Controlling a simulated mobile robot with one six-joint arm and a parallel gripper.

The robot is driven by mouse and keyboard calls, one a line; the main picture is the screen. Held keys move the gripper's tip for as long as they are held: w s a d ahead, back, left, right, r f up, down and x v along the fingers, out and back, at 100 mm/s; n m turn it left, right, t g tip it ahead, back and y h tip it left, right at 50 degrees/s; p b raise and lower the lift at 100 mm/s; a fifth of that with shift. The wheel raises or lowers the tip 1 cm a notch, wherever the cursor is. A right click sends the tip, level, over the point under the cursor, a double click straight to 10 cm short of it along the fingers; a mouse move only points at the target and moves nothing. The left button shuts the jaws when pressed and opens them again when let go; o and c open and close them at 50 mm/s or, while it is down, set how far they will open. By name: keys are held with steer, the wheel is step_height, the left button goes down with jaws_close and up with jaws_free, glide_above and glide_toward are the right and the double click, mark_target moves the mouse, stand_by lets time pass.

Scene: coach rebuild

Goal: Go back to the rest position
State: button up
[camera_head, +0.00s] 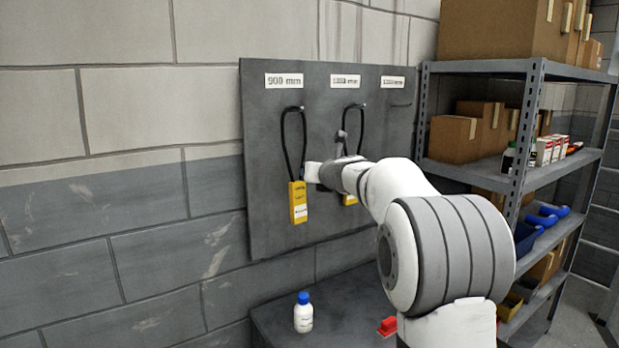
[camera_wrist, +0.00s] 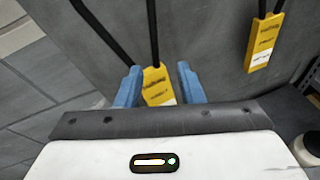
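My gripper (camera_wrist: 156,70) is open in the wrist view, its two blue fingers apart. A yellow tag on a black loop (camera_wrist: 157,86) shows between them with a gap on each side; I cannot tell how far behind them it is. A second yellow tag (camera_wrist: 263,42) hangs to the right. In the head view my gripper (camera_head: 316,172) is near the grey board (camera_head: 270,150), fingers hidden. The left yellow tag (camera_head: 297,203) hangs below the "900 mm" label. The middle one (camera_head: 349,199) is partly hidden by my arm.
The board's right peg (camera_head: 400,105) holds nothing. Below, a dark bench top (camera_head: 345,305) carries a white bottle with a blue cap (camera_head: 303,313) and a red object (camera_head: 388,326). A metal shelf (camera_head: 540,180) with boxes stands at right. The space left of the board is clear.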

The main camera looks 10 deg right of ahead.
steer(key=s+a+f+n+g+b, duration=0.1)
steer(key=s+a+f+n+g, duration=0.1)
steer(key=s+f+n, duration=0.5)
steer(key=s+a+n+g+y+b, duration=0.1)
steer(key=s+a+n+g, duration=0.1)
steer(key=s+n, duration=0.6)
steer(key=s+a+f+n+g+b, duration=0.15)
steer(key=s+f+n, duration=0.25)
steer(key=s, duration=0.7)
steer(key=s+d+f+n+g+h, duration=0.2)
steer(key=s+f+n, duration=0.5)
steer(key=s, duration=0.4)
steer(key=s+d+f+n+g+h, duration=0.2)
steer(key=s+f+n+g, duration=0.2)
steer(key=s+f+n, duration=0.3)
steer(key=s+n, duration=0.3)
steer(key=s, duration=0.1)
steer(key=shift+s+f+b, duration=0.25)
steer(key=shift+f+b, duration=0.05)
steer(key=shift+b, duration=0.05)
